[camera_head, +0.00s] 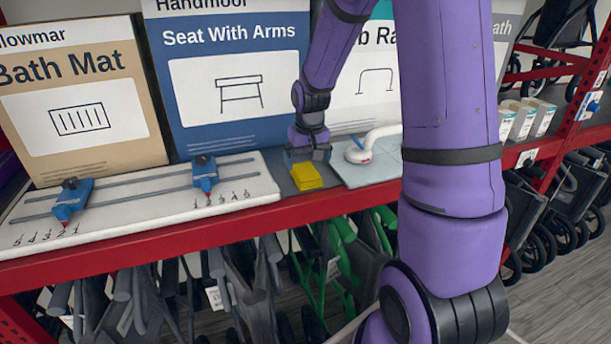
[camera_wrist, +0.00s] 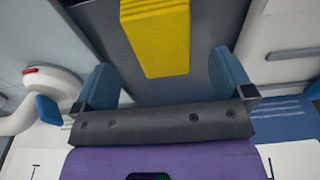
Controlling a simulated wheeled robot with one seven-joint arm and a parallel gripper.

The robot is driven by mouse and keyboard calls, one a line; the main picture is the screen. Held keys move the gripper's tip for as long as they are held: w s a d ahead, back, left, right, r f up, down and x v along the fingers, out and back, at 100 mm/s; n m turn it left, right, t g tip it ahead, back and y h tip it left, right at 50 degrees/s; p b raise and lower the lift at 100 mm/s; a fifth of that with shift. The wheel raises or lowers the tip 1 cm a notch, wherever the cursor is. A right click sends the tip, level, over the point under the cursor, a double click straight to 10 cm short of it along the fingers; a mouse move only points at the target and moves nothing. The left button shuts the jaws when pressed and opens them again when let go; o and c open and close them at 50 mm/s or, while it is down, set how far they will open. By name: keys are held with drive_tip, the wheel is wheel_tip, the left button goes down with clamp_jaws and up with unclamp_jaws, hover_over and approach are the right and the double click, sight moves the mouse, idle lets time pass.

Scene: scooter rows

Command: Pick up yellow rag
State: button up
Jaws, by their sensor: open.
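The yellow rag (camera_head: 306,176) lies as a small folded block on a dark grey patch of the shelf. It also shows in the wrist view (camera_wrist: 158,40), at the top middle. My gripper (camera_head: 308,158) is right over or just behind the rag in the head view. In the wrist view my gripper (camera_wrist: 165,80) has its two blue fingers wide apart, with nothing between the tips that I can see touching. The rag lies ahead of the gap between the fingers. The exact height above the rag is hard to tell.
A white board (camera_head: 135,213) with blue sliders on rails is left of the rag. A white curved handle (camera_head: 372,144) on a pale tile is right. Large boxes (camera_head: 235,75) stand close behind. A red shelf edge (camera_head: 200,235) runs in front, with folded walkers below.

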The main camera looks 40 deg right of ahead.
sight(305, 170)
drive_tip(key=f, duration=0.4)
drive_tip(key=shift+w+f, duration=0.1)
drive_tip(key=shift+w, duration=0.25)
drive_tip(key=c, duration=1)
